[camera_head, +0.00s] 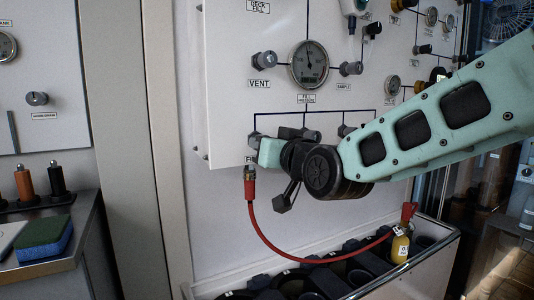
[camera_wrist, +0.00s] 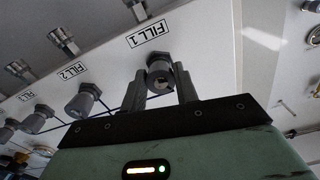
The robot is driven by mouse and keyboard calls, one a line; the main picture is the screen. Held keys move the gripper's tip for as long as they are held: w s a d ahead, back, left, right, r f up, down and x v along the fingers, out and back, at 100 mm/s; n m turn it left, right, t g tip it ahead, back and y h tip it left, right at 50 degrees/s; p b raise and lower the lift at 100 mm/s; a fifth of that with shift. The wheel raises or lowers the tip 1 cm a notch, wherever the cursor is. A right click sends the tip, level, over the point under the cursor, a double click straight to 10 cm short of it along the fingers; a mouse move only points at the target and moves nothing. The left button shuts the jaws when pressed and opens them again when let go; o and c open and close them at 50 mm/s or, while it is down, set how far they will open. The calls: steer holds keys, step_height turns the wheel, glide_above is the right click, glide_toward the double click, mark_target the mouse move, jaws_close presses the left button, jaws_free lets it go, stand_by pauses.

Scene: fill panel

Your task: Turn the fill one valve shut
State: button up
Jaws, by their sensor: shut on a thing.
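The fill one valve is a grey round knob (camera_wrist: 158,64) beside the label "FILL 1" (camera_wrist: 148,35) on the white panel. In the wrist view my gripper (camera_wrist: 160,88) has one finger on each side of this knob and is shut on it. In the head view my gripper (camera_head: 267,150) is at the lower left corner of the panel (camera_head: 232,100), and my gripper and arm hide most of the knob. The knob's exact turn angle cannot be told.
The fill 2 knob (camera_wrist: 83,101) is close beside, with more knobs beyond. A red hose (camera_head: 268,237) hangs from a fitting below the panel to a yellow cylinder (camera_head: 400,248). A gauge (camera_head: 308,64) and the vent knob (camera_head: 264,60) are above. A bin of dark cylinders (camera_head: 368,292) stands below.

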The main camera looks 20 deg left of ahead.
steer(key=m+b, duration=0.2)
steer(key=m, duration=0.4)
steer(key=shift+s+f+m+b, duration=0.1)
steer(key=shift+f+m+b, duration=0.05)
steer(key=shift+m+b, duration=0.2)
stand_by(0.5)
steer(key=o, duration=1)
steer(key=v, duration=1.7)
steer(key=shift+s+d, duration=0.1)
steer(key=shift+d, duration=0.1)
